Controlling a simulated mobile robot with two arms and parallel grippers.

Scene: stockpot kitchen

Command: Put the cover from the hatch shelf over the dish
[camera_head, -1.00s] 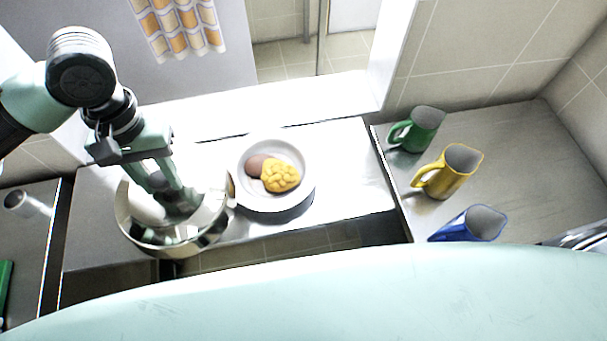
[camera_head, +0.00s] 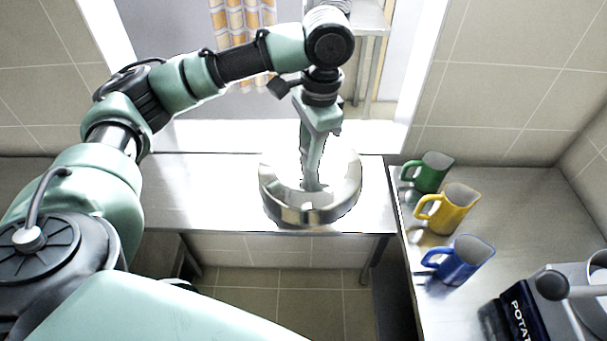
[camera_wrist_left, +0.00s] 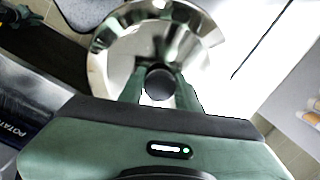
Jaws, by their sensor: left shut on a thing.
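The cover (camera_head: 290,214) is a shiny steel dome on the bright counter by the hatch opening. My left gripper (camera_head: 312,184) comes down on its top from above and is shut on it. In the left wrist view the fingers (camera_wrist_left: 160,92) close around the dark knob on top of the cover (camera_wrist_left: 107,62). The dish with food is not visible now; the cover stands where it could hide it. I cannot tell whether the cover's rim touches anything below.
A green jug (camera_head: 430,172), a yellow jug (camera_head: 452,210) and a blue jug (camera_head: 466,262) stand on the right counter. A box (camera_head: 530,312) marked "POTA" stands at the lower right. The hatch shelf (camera_head: 190,195) is clear left of the cover.

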